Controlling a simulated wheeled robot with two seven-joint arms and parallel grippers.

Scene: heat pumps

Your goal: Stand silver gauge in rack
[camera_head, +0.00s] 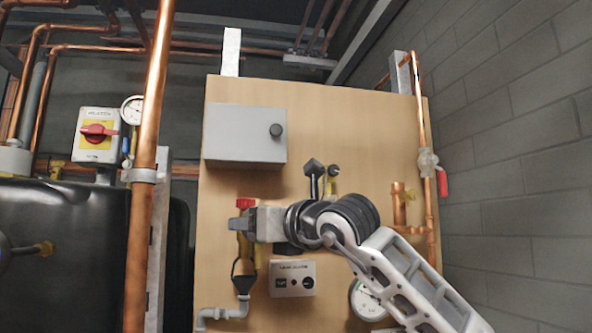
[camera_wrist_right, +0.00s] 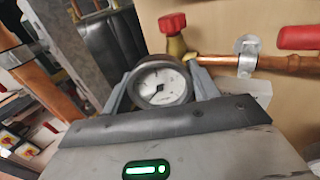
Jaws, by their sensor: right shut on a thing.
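My right gripper (camera_wrist_right: 161,84) is shut on a round gauge (camera_wrist_right: 163,86) with a white dial and a silver-grey rim, held between its two fingers in the right wrist view. In the head view my right gripper (camera_head: 246,224) is in front of the wooden board, near a red-capped valve (camera_head: 245,203). The held gauge cannot be made out there, hidden by the gripper and wrist. I cannot make out the rack in either view. My left gripper is not in view.
The wooden board (camera_head: 330,120) carries a grey box (camera_head: 245,133), a label-bearing box (camera_head: 292,279) and copper pipework with a red lever (camera_head: 442,182). Another dial gauge (camera_head: 368,299) is low on the right. A vertical copper pipe (camera_head: 150,110) and black tank (camera_head: 70,250) stand left.

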